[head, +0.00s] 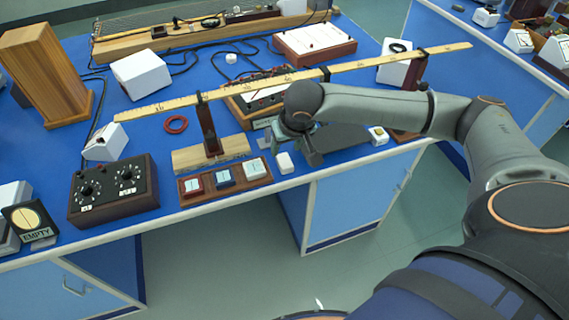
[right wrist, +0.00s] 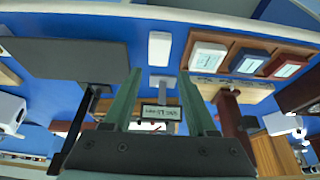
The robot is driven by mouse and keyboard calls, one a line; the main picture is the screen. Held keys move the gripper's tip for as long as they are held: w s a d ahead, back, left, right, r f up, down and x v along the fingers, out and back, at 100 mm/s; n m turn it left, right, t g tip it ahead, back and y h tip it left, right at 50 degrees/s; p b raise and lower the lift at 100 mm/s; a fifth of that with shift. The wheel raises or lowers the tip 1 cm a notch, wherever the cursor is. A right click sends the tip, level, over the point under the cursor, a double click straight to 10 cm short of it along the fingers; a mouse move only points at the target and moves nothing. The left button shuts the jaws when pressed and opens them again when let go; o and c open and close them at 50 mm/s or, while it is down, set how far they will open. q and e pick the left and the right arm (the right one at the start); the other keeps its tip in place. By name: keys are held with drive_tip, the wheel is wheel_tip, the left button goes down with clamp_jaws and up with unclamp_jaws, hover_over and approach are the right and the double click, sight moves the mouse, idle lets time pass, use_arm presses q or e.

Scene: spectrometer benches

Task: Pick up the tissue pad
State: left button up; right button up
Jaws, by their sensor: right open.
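A small white block, which looks like the tissue pad (head: 285,162), lies on the blue bench near its front edge, just right of a wooden tray. In the right wrist view the pad (right wrist: 159,48) lies beyond the fingertips, roughly in line with the gap between them. My right gripper (head: 310,155) is open and empty, just right of the pad in the head view and apart from it. Its two green-grey fingers (right wrist: 160,78) are spread in the wrist view. My left gripper is not in view.
The wooden tray (head: 224,190) with red, blue and white-topped blocks stands close left of the pad. A long wooden rule (head: 160,108) on a post (head: 208,130) runs behind. A dark flat panel (right wrist: 75,60) lies beside the gripper. A dark control box (head: 114,190) stands further left.

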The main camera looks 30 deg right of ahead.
sight(283, 157)
drive_tip(key=x, duration=0.7)
drive_tip(key=shift+w+d+f+b, duration=0.15)
drive_tip(key=shift+b, duration=0.15)
drive_tip(key=shift+c, duration=0.4)
clamp_jaws()
